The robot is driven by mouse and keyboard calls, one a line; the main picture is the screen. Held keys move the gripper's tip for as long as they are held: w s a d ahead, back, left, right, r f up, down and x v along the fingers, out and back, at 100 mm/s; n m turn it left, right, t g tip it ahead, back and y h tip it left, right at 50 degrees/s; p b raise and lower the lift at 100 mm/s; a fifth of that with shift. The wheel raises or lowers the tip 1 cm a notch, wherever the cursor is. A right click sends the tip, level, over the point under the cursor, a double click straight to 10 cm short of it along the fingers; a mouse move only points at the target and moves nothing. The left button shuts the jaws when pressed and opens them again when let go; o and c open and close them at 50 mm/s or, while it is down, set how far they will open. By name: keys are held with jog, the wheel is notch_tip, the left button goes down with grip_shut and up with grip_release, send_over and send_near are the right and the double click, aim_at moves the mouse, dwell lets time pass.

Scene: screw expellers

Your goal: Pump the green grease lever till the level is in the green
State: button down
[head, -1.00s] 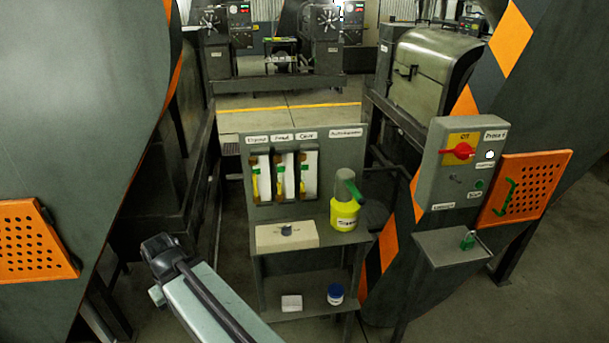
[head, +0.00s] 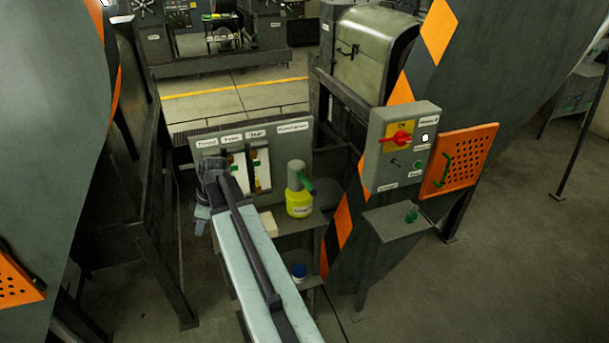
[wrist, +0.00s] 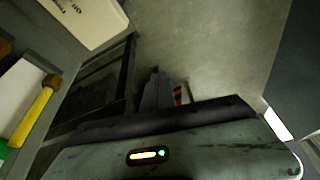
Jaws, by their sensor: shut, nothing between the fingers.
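The grease pump stands on the small stand in the head view, with a grey upper body and a yellow labelled base (head: 299,206). Its green lever (head: 306,184) slants down to the right. Upright level gauges (head: 262,169) with yellow and green parts are on the panel behind; my arm hides the leftmost. One yellow gauge tube (wrist: 37,108) shows at the left of the wrist view. My gripper (wrist: 158,80) is shut and empty. In the head view my arm's end is left of the pump, in front of the panel, apart from the lever.
A grey control box (head: 402,146) with a red switch and an orange perforated panel (head: 459,160) are to the right. A small shelf (head: 400,223) juts out below the box. A blue-lidded jar (head: 299,273) sits on the lower shelf.

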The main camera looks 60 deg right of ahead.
jog(key=s+d+r+m+t+p, duration=0.1)
jog(key=s+d+r+m+p, duration=0.2)
jog(key=d, duration=0.6)
jog(key=s+d+r+p, duration=0.3)
jog(key=s+d+r, duration=0.2)
jog(key=d, duration=0.5)
jog(key=s+d+r+m+h+p, duration=0.1)
jog(key=s+d+r+m+p, duration=0.1)
jog(key=s+d, duration=0.5)
jog(key=s+d+r+m+t+h+p, duration=0.1)
jog(key=s+d+r+m+p, duration=0.1)
jog(key=s+d, duration=0.5)
jog(key=s+r+p, duration=0.1)
jog(key=s+p, duration=0.1)
jog(key=s, duration=0.1)
jog(key=shift+s+d+r, duration=0.2)
jog(key=shift+d+r, duration=0.1)
jog(key=shift+r, duration=0.1)
jog(key=shift+f, duration=0.15)
